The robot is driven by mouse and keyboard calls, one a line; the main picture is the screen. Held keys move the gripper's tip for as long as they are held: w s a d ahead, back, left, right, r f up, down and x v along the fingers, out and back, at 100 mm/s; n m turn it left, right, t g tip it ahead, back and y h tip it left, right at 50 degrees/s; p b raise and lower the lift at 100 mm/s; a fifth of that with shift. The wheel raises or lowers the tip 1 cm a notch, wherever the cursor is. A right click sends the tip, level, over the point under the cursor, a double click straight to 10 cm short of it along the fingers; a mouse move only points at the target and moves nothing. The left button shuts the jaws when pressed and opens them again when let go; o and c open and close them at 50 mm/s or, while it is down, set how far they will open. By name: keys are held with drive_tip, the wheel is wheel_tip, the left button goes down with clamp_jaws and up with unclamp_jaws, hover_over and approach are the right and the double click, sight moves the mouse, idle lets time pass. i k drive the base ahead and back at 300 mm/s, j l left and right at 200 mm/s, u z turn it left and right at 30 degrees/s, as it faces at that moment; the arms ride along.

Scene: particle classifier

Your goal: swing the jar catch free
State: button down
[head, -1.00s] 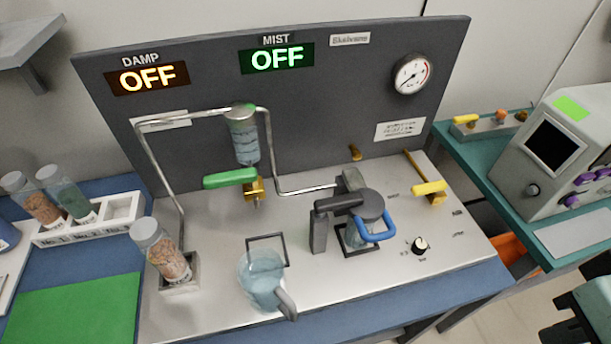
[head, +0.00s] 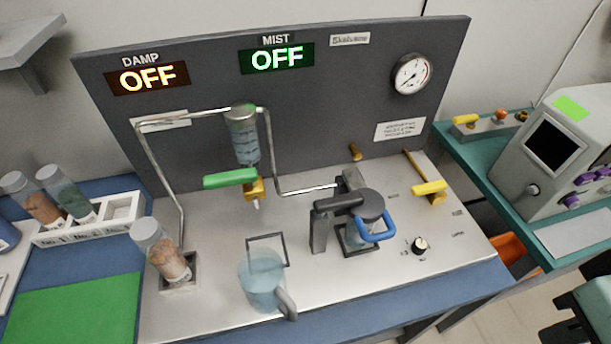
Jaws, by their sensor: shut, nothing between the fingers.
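A dark arm (head: 338,202) runs from a dark upright post (head: 318,232) at the left to the lid. A blue loop handle (head: 377,233) sits at the jar's front right and touches the lid area. I cannot tell for certain which of these parts is the catch. Much of the jar is hidden by the lid and handle. My gripper is not in view.
A clear jug (head: 260,282) stands left of the jar, near the front edge. A green-handled valve (head: 230,179) is at back left. The metal top in front of the jar is clear.

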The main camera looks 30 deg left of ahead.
sight(322, 206)
drive_tip(key=u, duration=1.25)
drive_tip(key=j+z, duration=0.15)
drive_tip(key=k+z, duration=0.1)
drive_tip(key=k+j, duration=0.05)
drive_tip(key=k, duration=0.05)
